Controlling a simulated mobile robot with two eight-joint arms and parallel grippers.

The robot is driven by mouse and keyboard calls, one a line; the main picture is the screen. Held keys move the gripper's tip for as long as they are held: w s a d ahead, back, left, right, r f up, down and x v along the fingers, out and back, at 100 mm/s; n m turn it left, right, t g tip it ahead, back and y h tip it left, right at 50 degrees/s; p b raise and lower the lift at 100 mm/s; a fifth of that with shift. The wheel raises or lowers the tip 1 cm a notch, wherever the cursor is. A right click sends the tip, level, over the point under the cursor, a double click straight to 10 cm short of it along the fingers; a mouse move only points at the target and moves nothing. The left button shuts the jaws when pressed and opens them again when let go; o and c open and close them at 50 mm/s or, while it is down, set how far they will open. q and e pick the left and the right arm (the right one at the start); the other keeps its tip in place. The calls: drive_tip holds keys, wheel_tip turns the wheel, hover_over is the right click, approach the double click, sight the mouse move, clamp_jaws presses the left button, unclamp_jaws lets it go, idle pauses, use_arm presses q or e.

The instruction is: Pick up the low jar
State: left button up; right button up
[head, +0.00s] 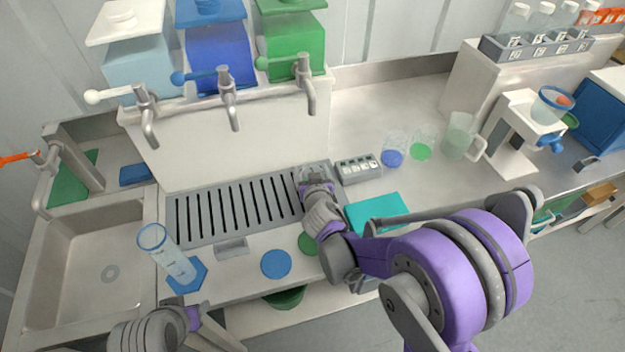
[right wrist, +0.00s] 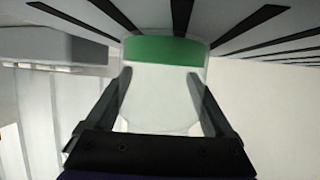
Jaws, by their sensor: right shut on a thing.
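A clear, low jar with a green base (right wrist: 165,90) is between the two fingers of my right gripper (right wrist: 165,100) in the right wrist view. The fingers are shut on its sides, and its green end is towards the slatted grate. In the head view the right gripper (head: 314,180) is at the right end of the grate (head: 190,240), and the hand partly hides the jar (head: 314,170). I cannot tell whether the jar touches the grate.
A tall measuring cylinder (head: 165,250) stands front left by the sink (head: 85,250). Two clear vessels, one blue-based (head: 393,157) and one green-based (head: 421,150), and a jug (head: 460,137) stand to the right. Taps (head: 228,100) overhang the grate. A teal pad (head: 378,212) lies right.

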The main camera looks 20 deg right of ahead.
wheel_tip(320, 180, up, 10)
drive_tip(key=shift+r+p, duration=0.1)
drive_tip(key=shift+p, duration=0.8)
drive_tip(key=shift+c, duration=0.2)
